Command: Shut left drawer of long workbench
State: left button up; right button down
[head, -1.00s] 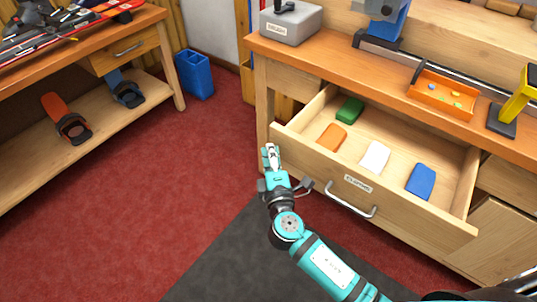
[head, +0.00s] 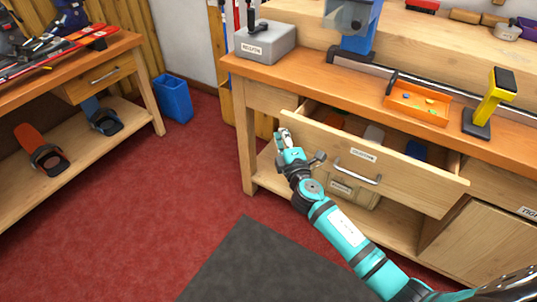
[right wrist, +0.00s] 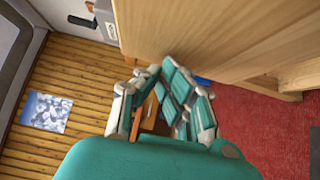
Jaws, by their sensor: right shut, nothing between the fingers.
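The left drawer (head: 400,165) of the long workbench (head: 300,75) stands partly open, with a metal bar handle (head: 358,172) and a small label on its front. My left gripper is not in view.
On the bench top are a grey box (head: 266,45), an orange tray (head: 418,104) and a yellow-and-black tool (head: 490,100). A lower shelf with a box is under the drawer. A blue bin (head: 173,98) and another bench stand left. The red floor between is clear.

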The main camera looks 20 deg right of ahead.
aim_at(303, 107)
jog(key=w+d, duration=0.2)
jog(key=d, duration=0.1)
jog(key=w+d+b, duration=0.1)
jog(key=w+d, duration=0.2)
jog(key=w+d+b, duration=0.1)
jog(key=w+d, duration=0.2)
jog(key=shift+d+f, duration=0.1)
jog(key=shift+d, duration=0.2)
jog(key=shift+w+d+b, duration=0.35)
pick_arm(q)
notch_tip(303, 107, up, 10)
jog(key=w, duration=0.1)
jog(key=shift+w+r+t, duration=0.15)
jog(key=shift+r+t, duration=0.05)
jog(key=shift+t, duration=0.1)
pick_arm(e)
jog(key=shift+w+d, duration=0.1)
jog(key=shift+d, duration=0.05)
jog(key=shift+r, duration=0.25)
